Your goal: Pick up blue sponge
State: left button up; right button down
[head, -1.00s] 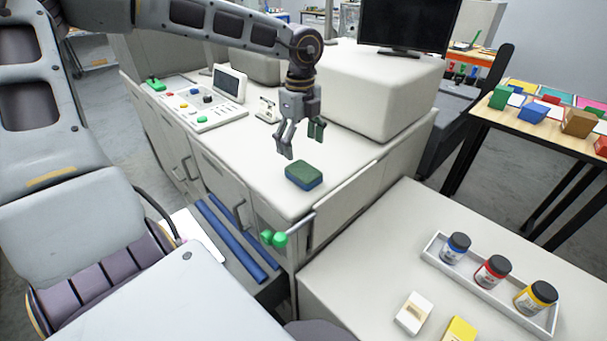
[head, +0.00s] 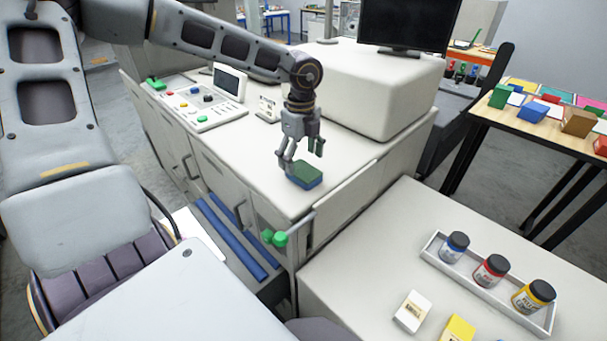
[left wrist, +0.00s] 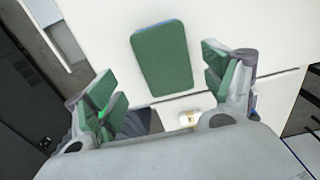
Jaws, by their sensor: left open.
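The blue sponge (head: 305,177) has a green top face and blue sides. It lies flat on the white counter near its front edge in the head view. In the left wrist view the sponge (left wrist: 162,58) shows its green face, with a thin blue edge, ahead of and between the fingers. My left gripper (head: 301,158) points down just above and behind the sponge, with one finger partly overlapping its left end in the picture. In the left wrist view the left gripper (left wrist: 160,85) is open with green finger pads and nothing between them. My right gripper is not in view.
A control panel (head: 200,107) with coloured buttons stands left on the counter. A large white block (head: 370,90) with a monitor is behind. A tray (head: 490,284) with three paint jars sits on the nearer white table.

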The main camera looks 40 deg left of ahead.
aim_at(303, 170)
pick_arm(q)
jog(key=shift+w+d+f+p, duration=0.15)
jog(key=shift+f+p, duration=0.1)
jog(key=shift+f, duration=0.4)
jog(key=shift+w+a+f+p, duration=0.1)
jog(key=shift+w+f+p, duration=0.1)
jog(key=shift+f, duration=1.55)
jog(key=c, duration=0.8)
